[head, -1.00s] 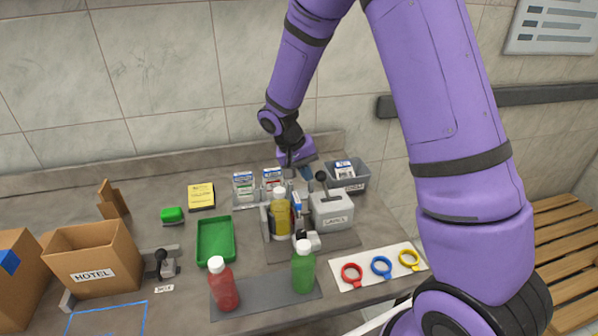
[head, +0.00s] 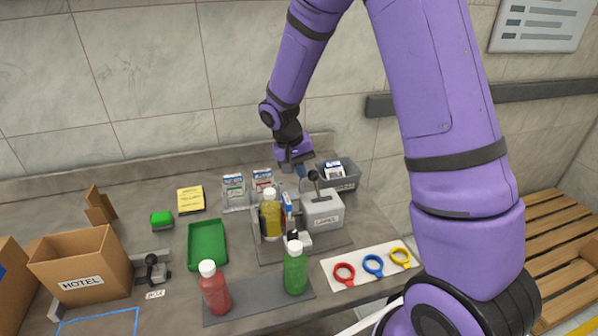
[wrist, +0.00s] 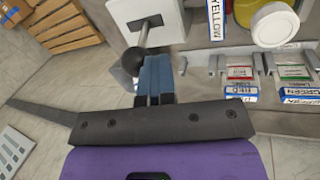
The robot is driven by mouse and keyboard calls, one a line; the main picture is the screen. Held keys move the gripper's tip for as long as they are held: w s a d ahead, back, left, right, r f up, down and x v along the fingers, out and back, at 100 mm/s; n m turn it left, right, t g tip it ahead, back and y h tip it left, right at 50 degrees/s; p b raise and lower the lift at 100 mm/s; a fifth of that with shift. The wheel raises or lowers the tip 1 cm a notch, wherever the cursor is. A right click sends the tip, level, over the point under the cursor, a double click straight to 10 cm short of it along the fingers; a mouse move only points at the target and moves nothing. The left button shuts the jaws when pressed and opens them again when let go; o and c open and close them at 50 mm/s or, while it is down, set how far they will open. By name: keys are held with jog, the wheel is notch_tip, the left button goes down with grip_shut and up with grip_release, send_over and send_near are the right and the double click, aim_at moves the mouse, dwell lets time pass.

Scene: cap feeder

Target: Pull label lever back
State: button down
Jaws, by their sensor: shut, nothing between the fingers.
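The label machine is a light grey box marked LABEL (head: 323,209) at the right of the bench. Its lever (head: 314,178) is a short rod with a black ball knob on top. In the wrist view the lever's black knob (wrist: 133,61) is beside the blue fingers, to their left, and whether they touch cannot be told. My gripper (head: 301,170) is shut and empty, just behind the lever in the head view. Its blue fingers show together in the wrist view (wrist: 155,75).
A yellow bottle (head: 270,218) stands in a holder left of the label box. A grey bin (head: 345,182) is behind right. Label packs (head: 233,190) stand behind left. Red (head: 214,290) and green (head: 295,270) bottles stand in front. Colored rings lie on a white mat (head: 350,258).

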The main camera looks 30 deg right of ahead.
jog(key=shift+s+d+r+y, duration=0.2)
jog(key=shift+d+y, duration=0.35)
jog(key=shift+d, duration=0.2)
jog(key=shift+s+d+r+y, duration=0.1)
jog(key=shift+d+r+y, duration=0.1)
jog(key=shift+d+y, duration=0.5)
jog(key=shift+s+d+r+y, duration=0.1)
jog(key=shift+d+r+y, duration=0.1)
jog(key=shift+d+y, duration=0.45)
jog(key=shift+s+d, duration=0.2)
jog(key=shift+d, duration=0.85)
jog(key=shift+s+d, duration=0.2)
jog(key=shift+d, duration=0.8)
jog(key=shift+d, duration=0.15)
